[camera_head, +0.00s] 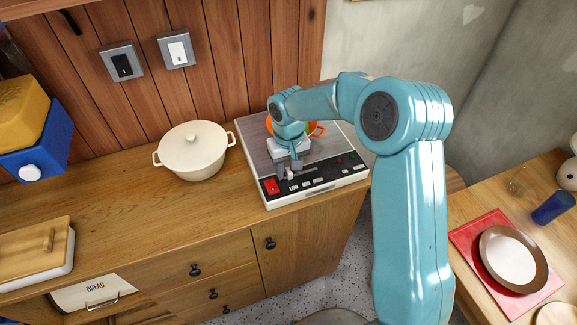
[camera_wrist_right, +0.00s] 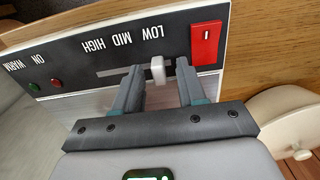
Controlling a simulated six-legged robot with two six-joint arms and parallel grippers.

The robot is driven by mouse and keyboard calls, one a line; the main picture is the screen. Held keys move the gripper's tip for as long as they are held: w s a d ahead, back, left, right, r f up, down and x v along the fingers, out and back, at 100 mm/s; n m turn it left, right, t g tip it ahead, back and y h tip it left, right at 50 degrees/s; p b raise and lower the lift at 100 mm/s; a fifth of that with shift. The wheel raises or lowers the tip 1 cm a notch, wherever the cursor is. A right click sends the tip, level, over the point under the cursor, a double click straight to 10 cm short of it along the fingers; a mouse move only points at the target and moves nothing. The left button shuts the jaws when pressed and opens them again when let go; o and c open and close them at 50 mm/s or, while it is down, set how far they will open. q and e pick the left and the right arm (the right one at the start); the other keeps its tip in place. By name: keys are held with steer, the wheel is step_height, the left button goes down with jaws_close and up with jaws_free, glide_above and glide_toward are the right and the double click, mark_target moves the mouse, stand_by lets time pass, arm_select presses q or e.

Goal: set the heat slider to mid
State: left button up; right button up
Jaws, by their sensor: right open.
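The heat slider's pale knob (camera_wrist_right: 158,70) sits in its slot at the LOW end of the LOW, MID, HIGH marks in the right wrist view. The slot (camera_wrist_right: 108,71) runs from the knob toward the HIGH side. My right gripper (camera_head: 287,174) is over the front panel of the hot plate (camera_head: 255,148) in the head view. In the right wrist view its two fingers (camera_wrist_right: 159,76) are open, one on each side of the knob, with gaps showing. Whether the tips reach down around it is hard to tell. My left gripper is not in view.
A red switch (camera_wrist_right: 206,43) is beside the slider; ON and WARM lights are on the other side. An orange pan (camera_head: 316,131) is partly hidden behind my right arm. A cream pot (camera_head: 193,155) stands left of the hot plate on the wooden counter (camera_head: 110,205).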

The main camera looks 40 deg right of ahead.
steer(key=shift+d, duration=0.1)
jaws_close()
steer(key=d, duration=0.3)
steer(key=shift+s+d, duration=0.3)
steer(key=shift+s, duration=0.1)
jaws_free()
steer(key=shift+w+a, duration=0.1)
steer(key=shift+a, duration=0.05)
step_height(320, 180, up, 16)
steer(key=b, duration=0.1)
steer(key=shift+r, duration=0.2)
steer(key=shift+s+f, duration=0.1)
steer(key=shift+s, duration=0.1)
